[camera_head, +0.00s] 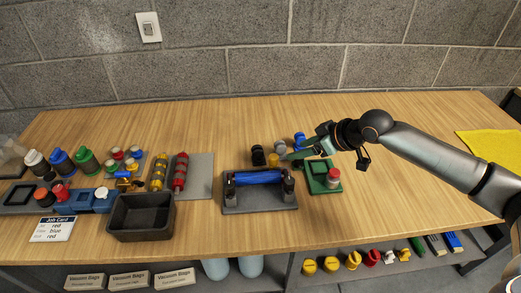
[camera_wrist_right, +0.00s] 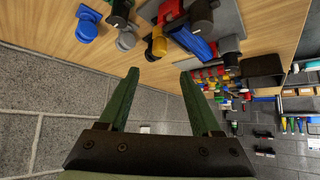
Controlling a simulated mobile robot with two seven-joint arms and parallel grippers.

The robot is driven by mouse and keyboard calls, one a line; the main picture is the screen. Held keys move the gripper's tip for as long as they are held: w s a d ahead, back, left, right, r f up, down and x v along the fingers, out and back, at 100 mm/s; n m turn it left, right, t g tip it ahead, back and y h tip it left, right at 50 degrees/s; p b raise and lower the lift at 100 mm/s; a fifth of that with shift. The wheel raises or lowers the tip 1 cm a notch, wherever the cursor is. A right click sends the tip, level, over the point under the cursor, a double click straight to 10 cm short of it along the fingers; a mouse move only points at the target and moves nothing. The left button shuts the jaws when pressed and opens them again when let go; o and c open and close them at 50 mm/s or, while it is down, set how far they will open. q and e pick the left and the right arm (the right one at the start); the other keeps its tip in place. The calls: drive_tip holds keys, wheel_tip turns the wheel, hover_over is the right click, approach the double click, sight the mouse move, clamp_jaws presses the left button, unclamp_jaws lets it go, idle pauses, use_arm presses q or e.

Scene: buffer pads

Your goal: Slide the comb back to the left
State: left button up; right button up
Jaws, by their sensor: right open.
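No part is plainly a comb. A long blue piece (camera_head: 88,200) at the left front, in line with a grey tray holding bottles, may be it; its details are too small to tell. My right gripper (camera_head: 299,150) is far to its right, above the back of the table near the green tray (camera_head: 313,182). In the right wrist view its two green fingers (camera_wrist_right: 158,74) stand wide apart with nothing between them. My left gripper is not in view.
A stand with a blue roller (camera_head: 258,177) sits left of the green tray, with several small knobs behind it. A black bin (camera_head: 140,232) and a job card (camera_head: 53,229) are at the front left. A yellow cloth (camera_head: 490,148) lies far right. The grey block wall (camera_head: 250,70) is behind.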

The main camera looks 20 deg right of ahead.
sight(274, 157)
drive_tip(key=x, duration=1.2)
drive_tip(key=shift+w+f+b, duration=0.1)
drive_tip(key=shift+w+b, duration=0.1)
drive_tip(key=shift+b, duration=0.15)
drive_tip(key=shift+c, duration=0.3)
clamp_jaws()
idle(0.7)
